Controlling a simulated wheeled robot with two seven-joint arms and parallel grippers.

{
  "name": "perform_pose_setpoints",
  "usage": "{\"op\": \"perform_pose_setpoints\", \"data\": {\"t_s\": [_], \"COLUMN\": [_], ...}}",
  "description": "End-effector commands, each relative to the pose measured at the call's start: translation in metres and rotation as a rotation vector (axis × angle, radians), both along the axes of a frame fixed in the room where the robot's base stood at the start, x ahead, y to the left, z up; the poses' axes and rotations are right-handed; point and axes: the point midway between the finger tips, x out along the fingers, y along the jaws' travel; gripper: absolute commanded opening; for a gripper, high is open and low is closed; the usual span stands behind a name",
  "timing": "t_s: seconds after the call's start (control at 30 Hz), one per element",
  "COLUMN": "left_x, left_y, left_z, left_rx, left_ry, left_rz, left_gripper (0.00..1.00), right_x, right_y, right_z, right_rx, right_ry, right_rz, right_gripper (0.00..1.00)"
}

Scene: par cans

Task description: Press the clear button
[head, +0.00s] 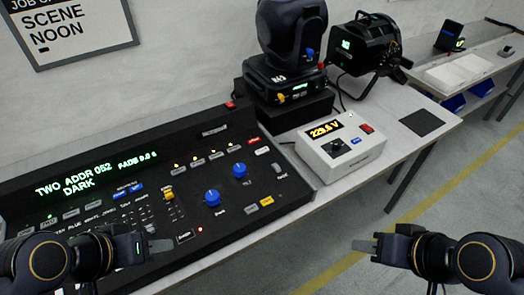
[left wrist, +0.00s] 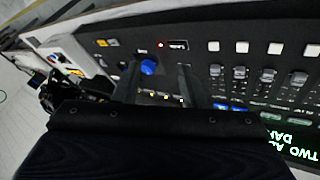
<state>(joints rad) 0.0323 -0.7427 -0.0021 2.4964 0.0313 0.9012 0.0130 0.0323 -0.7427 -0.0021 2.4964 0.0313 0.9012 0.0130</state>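The lighting console (head: 225,165) is a black sloped desk with a green display (head: 85,180) reading "TWO ADDR 052", "DARK" and a fade time. It carries several small buttons, including a red one (head: 253,140), a white one (head: 262,151) and a yellow one (head: 266,201). Their labels are too small to read, so I cannot tell which is the clear button. My left gripper (head: 160,245) is over the console's front part; its fingers stand apart and empty in the left wrist view (left wrist: 158,80). My right gripper (head: 364,246) is right of the console, over the floor; its finger gap is unclear.
Two blue knobs (head: 212,198) stand up from the console. A white meter box (head: 340,150) showing an orange voltage reading sits to its right. A moving-head light (head: 290,50) and a black par can (head: 365,45) stand behind. A dark mat (head: 422,123) lies on the table's right.

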Motion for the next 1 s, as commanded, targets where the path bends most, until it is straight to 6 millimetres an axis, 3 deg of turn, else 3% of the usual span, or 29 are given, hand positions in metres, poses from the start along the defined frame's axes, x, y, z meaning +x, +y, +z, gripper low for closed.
{"op": "perform_pose_setpoints", "data": {"t_s": [0.13,0.43,1.0], "left_x": [0.0,0.0,0.0], "left_y": [0.0,0.0,0.0], "left_z": [0.0,0.0,0.0], "left_rx": [0.0,0.0,0.0], "left_ry": [0.0,0.0,0.0], "left_rz": [0.0,0.0,0.0], "left_gripper": [0.38,0.0,0.0], "right_x": [0.0,0.0,0.0], "right_y": [0.0,0.0,0.0], "right_z": [0.0,0.0,0.0], "right_rx": [0.0,0.0,0.0], "right_ry": [0.0,0.0,0.0], "right_rz": [0.0,0.0,0.0], "right_gripper": [0.36,0.36,0.36]}}
